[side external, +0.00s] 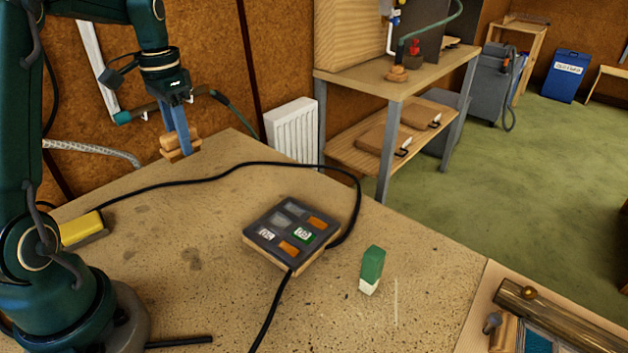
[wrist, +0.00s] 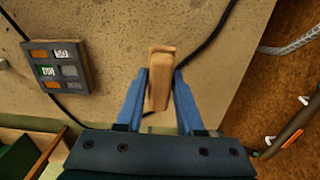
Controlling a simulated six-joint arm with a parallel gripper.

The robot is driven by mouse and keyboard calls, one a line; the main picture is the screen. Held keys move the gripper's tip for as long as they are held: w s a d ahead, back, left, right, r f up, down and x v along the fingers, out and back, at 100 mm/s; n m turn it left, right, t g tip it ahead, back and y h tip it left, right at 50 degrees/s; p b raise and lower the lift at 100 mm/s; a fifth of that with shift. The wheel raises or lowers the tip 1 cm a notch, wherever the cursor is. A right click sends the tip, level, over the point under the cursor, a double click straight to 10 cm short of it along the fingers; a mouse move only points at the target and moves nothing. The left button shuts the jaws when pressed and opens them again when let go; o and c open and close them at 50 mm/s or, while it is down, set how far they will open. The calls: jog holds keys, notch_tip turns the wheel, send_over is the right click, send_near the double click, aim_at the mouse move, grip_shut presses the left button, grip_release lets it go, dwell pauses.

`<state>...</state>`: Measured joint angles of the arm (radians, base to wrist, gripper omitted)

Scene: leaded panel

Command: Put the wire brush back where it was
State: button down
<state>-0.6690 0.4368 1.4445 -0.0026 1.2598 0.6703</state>
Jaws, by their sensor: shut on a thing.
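My gripper (side external: 181,148) has its blue fingers closed on a light wooden block-shaped piece, which I take to be the wire brush (side external: 192,144). In the wrist view the piece (wrist: 160,82) sits between the two fingertips of my gripper (wrist: 159,88). Its bristles cannot be made out in either view. In the side view it appears near the far left edge of the worktable (side external: 160,270); the wrist view shows the tabletop behind it. How high it is above the table is hard to tell.
A dark panel with coloured tiles (side external: 290,234) lies mid-table and also shows in the wrist view (wrist: 56,70). A black cable (side external: 230,167) crosses the table. A green-and-white block (side external: 371,270) stands at right, a yellow block (side external: 82,229) at left.

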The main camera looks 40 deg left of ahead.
send_over(251, 198)
notch_tip(251, 198, down, 7)
jog(key=shift+s+r, duration=0.1)
jog(key=shift+f, duration=2)
jog(key=shift+f, duration=0.15)
jog(key=c, duration=0.5)
grip_release()
